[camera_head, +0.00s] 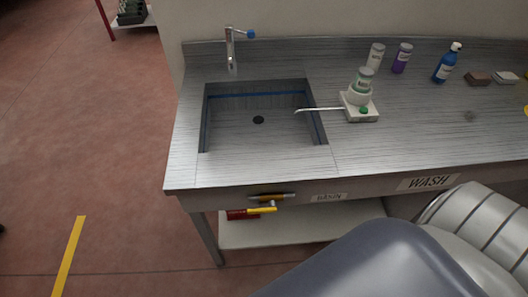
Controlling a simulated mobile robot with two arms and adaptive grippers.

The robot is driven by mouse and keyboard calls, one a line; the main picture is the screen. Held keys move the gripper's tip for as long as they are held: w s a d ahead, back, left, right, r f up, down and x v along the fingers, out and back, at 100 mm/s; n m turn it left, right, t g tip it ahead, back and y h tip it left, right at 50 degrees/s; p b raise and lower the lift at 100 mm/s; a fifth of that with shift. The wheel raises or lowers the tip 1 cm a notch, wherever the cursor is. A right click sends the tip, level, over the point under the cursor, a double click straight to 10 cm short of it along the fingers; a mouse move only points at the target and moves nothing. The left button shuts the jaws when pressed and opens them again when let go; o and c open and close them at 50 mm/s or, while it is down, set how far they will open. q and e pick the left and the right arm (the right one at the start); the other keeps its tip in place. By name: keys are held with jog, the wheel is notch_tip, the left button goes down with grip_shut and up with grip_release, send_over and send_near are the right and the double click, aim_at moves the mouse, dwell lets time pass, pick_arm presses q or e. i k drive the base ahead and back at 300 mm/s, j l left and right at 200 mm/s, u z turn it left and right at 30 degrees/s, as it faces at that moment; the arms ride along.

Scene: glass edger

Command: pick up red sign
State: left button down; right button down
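No red sign can be clearly made out. A small red object (240,215) is under the front edge of the sink counter, above or on the lower shelf. It is partly covered by a yellow lever (262,210), and I cannot tell whether it is a sign. Neither of my grippers is in view.
The metal counter (250,174) has a sunken basin (230,130) with a tap (231,50). A dispenser (361,98), several bottles and a WASH label (428,182) are to the right. The lower shelf (310,228) looks mostly bare. Open floor lies left.

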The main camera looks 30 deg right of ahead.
aim_at(236, 214)
jog(key=z, duration=0.7)
jog(key=l+u, duration=0.35)
jog(key=l, duration=1.85)
jog(key=u, duration=1.25)
jog(key=i+l, duration=0.05)
